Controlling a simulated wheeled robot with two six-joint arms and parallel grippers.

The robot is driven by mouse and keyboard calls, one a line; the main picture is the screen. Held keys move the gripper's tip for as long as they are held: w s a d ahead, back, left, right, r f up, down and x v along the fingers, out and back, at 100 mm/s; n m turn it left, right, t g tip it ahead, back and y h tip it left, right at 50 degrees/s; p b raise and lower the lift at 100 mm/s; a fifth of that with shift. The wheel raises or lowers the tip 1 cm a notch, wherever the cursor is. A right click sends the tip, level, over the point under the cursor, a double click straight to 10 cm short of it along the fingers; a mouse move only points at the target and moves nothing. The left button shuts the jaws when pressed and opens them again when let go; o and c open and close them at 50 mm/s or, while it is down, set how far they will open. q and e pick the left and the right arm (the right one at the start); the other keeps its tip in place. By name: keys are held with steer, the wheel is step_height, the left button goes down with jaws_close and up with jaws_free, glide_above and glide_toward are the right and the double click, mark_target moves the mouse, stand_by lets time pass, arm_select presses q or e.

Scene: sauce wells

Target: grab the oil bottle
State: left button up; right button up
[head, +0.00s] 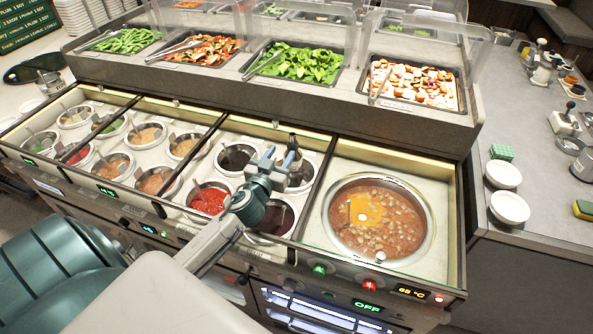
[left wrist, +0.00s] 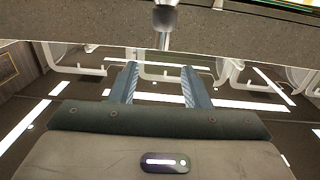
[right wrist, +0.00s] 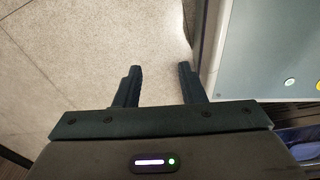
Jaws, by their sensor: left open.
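I cannot single out the oil bottle for certain. Several small bottles and jars (head: 543,72) stand on the right counter in the head view, too small to tell apart. My left gripper (head: 280,160) is over the sauce wells, near the dark sauce wells, far from those bottles. In the left wrist view my left gripper (left wrist: 158,85) has its fingers apart with nothing between them. My right gripper (right wrist: 160,82) shows only in the right wrist view. Its fingers are apart and empty, above pale floor.
A soup pot (head: 378,222) sits right of my left gripper. Trays of vegetables (head: 297,66) stand behind clear guards. White bowls (head: 509,208), a green sponge (head: 502,152) and a yellow-green sponge (head: 583,210) lie on the right counter. A grey panel (right wrist: 275,60) flanks my right gripper.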

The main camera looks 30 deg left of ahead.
mark_target(291, 140)
arm_select(q)
steer(key=w, duration=0.1)
steer(key=w+f, duration=0.1)
steer(key=w, duration=0.1)
steer(key=w+p, duration=0.1)
steer(key=shift+w+a+f, duration=0.15)
steer(key=shift+a, duration=0.25)
steer(key=shift+w, duration=0.25)
steer(key=shift+w+a+p, duration=0.2)
steer(key=shift+w+p, duration=0.2)
steer(key=shift+w, duration=0.05)
steer(key=w, duration=0.1)
steer(key=w+a+p, duration=0.1)
steer(key=w, duration=0.1)
steer(key=shift+w, duration=0.25)
steer(key=shift+w+f, duration=0.1)
steer(key=shift+w, duration=0.3)
arm_select(e)
step_height(291, 140, up, 2)
steer(key=shift+d+r, duration=0.1)
arm_select(q)
steer(key=shift+s, duration=0.1)
